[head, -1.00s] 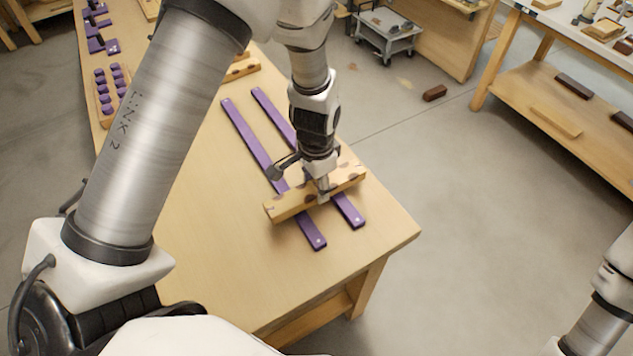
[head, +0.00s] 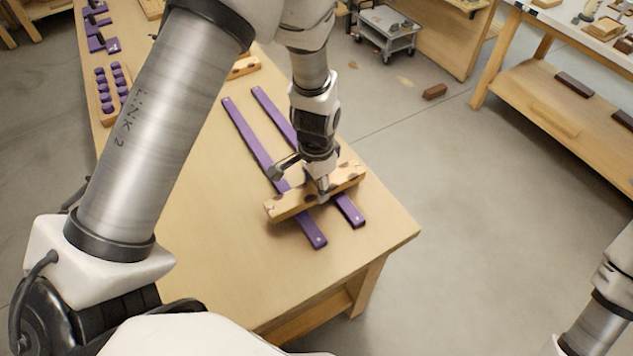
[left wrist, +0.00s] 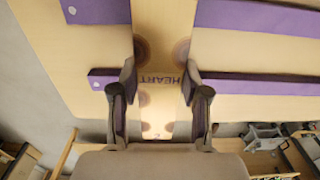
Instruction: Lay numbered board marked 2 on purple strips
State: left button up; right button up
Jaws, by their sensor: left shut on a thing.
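A light wooden board (head: 287,206) with dark brown spots lies crosswise over two purple strips near the front end of the bench. The nearer strip (head: 240,123) and the farther strip (head: 268,105) run roughly parallel. My left gripper (head: 322,196) points down and is shut on the middle of the board. Whether the board rests fully on the strips I cannot tell. My right gripper is out of view.
The wooden bench (head: 210,235) is clear around the strips' near ends. Another wooden piece (head: 243,66) lies farther back. A rack of purple pegs (head: 112,90) and purple blocks (head: 100,25) stand at the bench's far left. A brown brick (head: 434,91) lies on the floor.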

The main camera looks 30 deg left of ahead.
pick_arm(q)
jog(key=shift+f, duration=0.25)
dwell(0.8)
jog(key=shift+f, duration=0.45)
jog(key=shift+f+b, duration=0.15)
jog(key=shift+b, duration=0.15)
dwell(0.7)
jog(key=o, duration=1.3)
